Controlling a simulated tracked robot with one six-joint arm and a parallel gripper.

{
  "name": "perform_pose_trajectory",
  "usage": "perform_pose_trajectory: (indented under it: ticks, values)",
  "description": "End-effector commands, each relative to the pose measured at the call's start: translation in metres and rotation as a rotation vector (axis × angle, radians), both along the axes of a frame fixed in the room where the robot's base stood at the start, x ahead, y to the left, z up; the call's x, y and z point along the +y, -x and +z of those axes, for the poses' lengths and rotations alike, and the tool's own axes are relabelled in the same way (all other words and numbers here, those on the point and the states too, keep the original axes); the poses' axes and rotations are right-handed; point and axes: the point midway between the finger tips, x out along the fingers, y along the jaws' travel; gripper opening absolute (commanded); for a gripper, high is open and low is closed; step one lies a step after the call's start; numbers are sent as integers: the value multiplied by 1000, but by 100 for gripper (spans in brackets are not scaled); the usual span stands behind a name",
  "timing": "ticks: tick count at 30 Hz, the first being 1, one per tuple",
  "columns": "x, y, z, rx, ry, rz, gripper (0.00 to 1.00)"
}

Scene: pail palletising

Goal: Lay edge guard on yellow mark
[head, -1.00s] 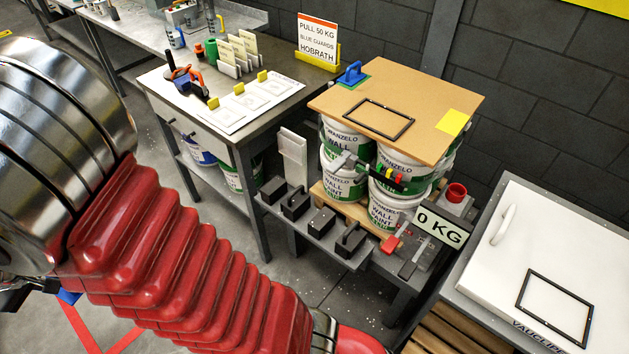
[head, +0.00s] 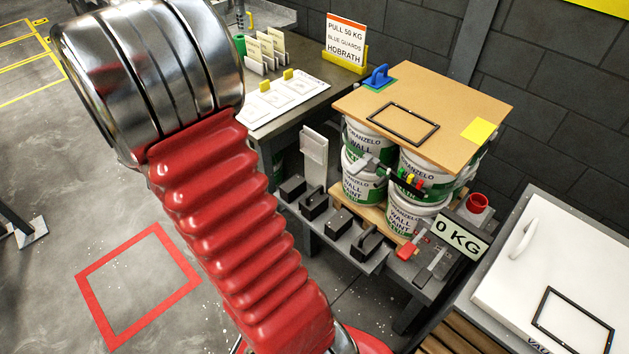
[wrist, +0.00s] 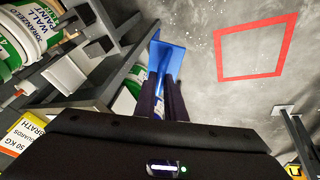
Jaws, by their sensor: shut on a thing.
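My gripper (wrist: 169,95) is shut on a blue edge guard (wrist: 167,58), seen in the wrist view over the concrete floor. In the head view both are out of sight; only my arm shows. The yellow mark (head: 479,130) is a bare square on the right corner of the brown board (head: 450,95), which lies on the stacked paint pails (head: 412,165). Another blue guard (head: 379,76) sits on a green mark at the board's far left corner. My gripper is well away from the board.
A black frame (head: 403,123) lies on the board. Weights (head: 338,222) and a 0 KG display (head: 459,236) stand in front of the pails. A white lidded box (head: 560,250) is at right. A table with a sign (head: 346,40) stands behind. A red square (head: 137,285) marks open floor.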

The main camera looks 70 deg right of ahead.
Motion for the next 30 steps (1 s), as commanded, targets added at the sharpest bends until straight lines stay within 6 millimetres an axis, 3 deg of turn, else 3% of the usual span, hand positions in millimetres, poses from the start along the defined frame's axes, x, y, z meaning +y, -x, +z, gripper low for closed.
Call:
perform_pose_trajectory:
  ticks: [1,6,15,24,30]
  values:
    - [-16,14,-2,1,0,-54,0]
    - [-60,60,-6,2,1,-220,0]
    - [-121,152,-14,4,5,-514,0]
    - [-160,252,-22,7,14,-806,0]
    - [-172,312,-26,9,22,-976,0]
